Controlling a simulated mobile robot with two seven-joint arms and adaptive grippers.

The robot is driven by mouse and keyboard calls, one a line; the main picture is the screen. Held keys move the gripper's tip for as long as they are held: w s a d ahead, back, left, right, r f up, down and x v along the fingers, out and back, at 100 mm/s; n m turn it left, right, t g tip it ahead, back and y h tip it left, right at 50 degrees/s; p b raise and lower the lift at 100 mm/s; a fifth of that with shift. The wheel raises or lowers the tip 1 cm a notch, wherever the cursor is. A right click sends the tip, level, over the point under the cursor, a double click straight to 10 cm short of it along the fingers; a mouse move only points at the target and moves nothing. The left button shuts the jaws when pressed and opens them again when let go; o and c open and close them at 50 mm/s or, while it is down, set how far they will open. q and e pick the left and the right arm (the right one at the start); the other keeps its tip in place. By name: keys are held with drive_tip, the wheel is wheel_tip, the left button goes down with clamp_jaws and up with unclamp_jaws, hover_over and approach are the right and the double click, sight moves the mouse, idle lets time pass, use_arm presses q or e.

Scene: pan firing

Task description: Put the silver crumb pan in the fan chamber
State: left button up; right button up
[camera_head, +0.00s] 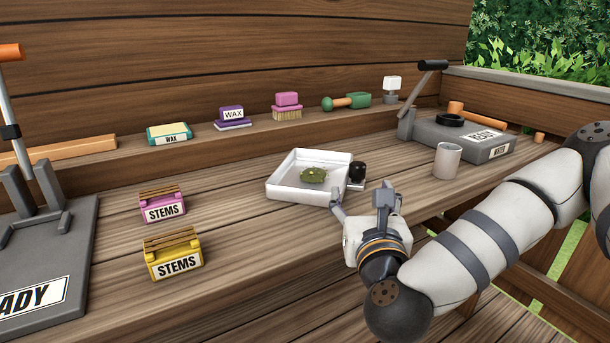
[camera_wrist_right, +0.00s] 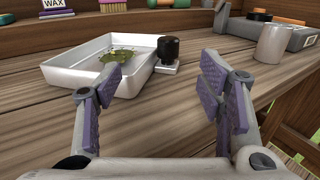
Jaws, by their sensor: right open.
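A shallow, pale silver-white square pan (camera_head: 282,188) stands on the wooden bench and fits the crumb pan. It holds a small heap of green leafy matter (camera_head: 313,175). A black knob (camera_head: 357,172) on a small pale base sits at its right side. In the right wrist view the pan (camera_wrist_right: 72,75) is ahead and left, the knob (camera_wrist_right: 168,50) ahead. My right gripper (camera_head: 361,196) is open and empty, on the near side of the pan and knob; it also shows in the wrist view (camera_wrist_right: 166,75). Nothing is clearly marked as the fan chamber. My left gripper is out of view.
Pink (camera_head: 162,205) and yellow (camera_head: 173,256) STEMS boxes and a grey lever device (camera_head: 50,262) stand left. A back ledge (camera_head: 250,131) holds brushes and wax. Bench front-centre is clear.

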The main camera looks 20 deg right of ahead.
sight(356, 168)
drive_tip(key=x, duration=0.7)
drive_tip(key=p+x, duration=0.1)
drive_tip(key=x, duration=0.3)
drive_tip(key=shift+w+d+r, duration=0.1)
drive_tip(key=shift+w+d, duration=0.05)
drive_tip(key=shift+d, duration=0.3)
clamp_jaws()
